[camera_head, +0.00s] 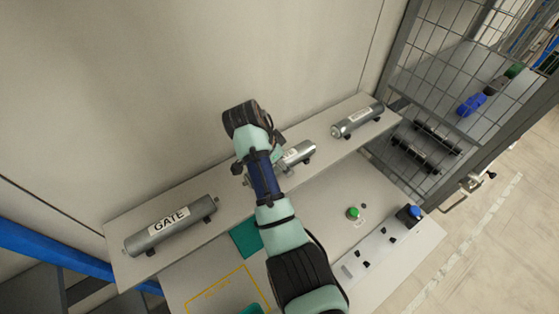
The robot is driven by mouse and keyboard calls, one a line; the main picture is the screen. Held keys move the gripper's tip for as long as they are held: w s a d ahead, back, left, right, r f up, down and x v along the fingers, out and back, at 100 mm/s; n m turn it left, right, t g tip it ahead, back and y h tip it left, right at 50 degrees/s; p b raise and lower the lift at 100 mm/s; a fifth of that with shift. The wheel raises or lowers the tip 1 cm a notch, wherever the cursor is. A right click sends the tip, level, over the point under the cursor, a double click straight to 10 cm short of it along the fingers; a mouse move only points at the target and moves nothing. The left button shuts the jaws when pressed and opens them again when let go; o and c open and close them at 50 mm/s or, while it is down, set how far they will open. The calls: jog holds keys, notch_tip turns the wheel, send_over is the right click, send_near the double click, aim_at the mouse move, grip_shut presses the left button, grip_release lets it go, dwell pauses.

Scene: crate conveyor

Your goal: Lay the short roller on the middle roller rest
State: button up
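A grey metal roller (298,153) with a pale label lies at the middle of the long shelf, partly hidden behind my arm. The middle rest under it is mostly covered; a dark support shows near its right end. Another labelled roller (357,120) lies on dark supports at the shelf's right. A larger roller marked GATE (170,225) lies at the left. I cannot tell for sure which is the short roller. My arm reaches over the middle of the shelf.
The lower worktop (315,210) in front has a green button (353,213), a blue knob (414,212), a teal pad (246,238) and a yellow-outlined area. A wire cage (425,85) with dark rollers stands at right. A wall (150,90) rises behind the shelf.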

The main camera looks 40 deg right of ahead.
jog(key=shift+r, duration=0.35)
jog(key=p+v, duration=0.2)
jog(key=v, duration=0.1)
jog(key=p+v, duration=0.2)
jog(key=v, duration=0.2)
jog(key=p+v, duration=0.3)
jog(key=v, duration=0.1)
jog(key=shift+d+r, duration=0.15)
jog(key=shift+d, duration=0.15)
jog(key=shift+a+r+p, duration=0.45)
jog(key=shift+r+p, duration=0.05)
jog(key=shift+p, duration=0.4)
